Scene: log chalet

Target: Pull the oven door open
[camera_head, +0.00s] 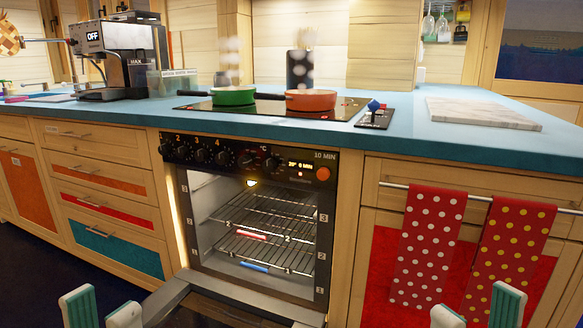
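The oven (255,170) is built into the wooden counter front, and its lit inside shows several wire racks. Its door (175,300) is folded down and open, running out of the bottom of the picture; its handle is not in view. My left gripper (101,308) is at the bottom left, to the left of the door, with its two pale green-padded fingers apart and nothing between them. My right gripper (476,314) is at the bottom right, in front of the cabinet, also with fingers apart and empty. Neither visibly touches the door.
Above the oven, a green pan (233,97) and an orange pan (311,100) steam on the cooktop (270,107). Dotted red towels (428,245) hang from a rail at the right. A coffee machine (118,55) stands at the left. Drawers (105,205) flank the oven.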

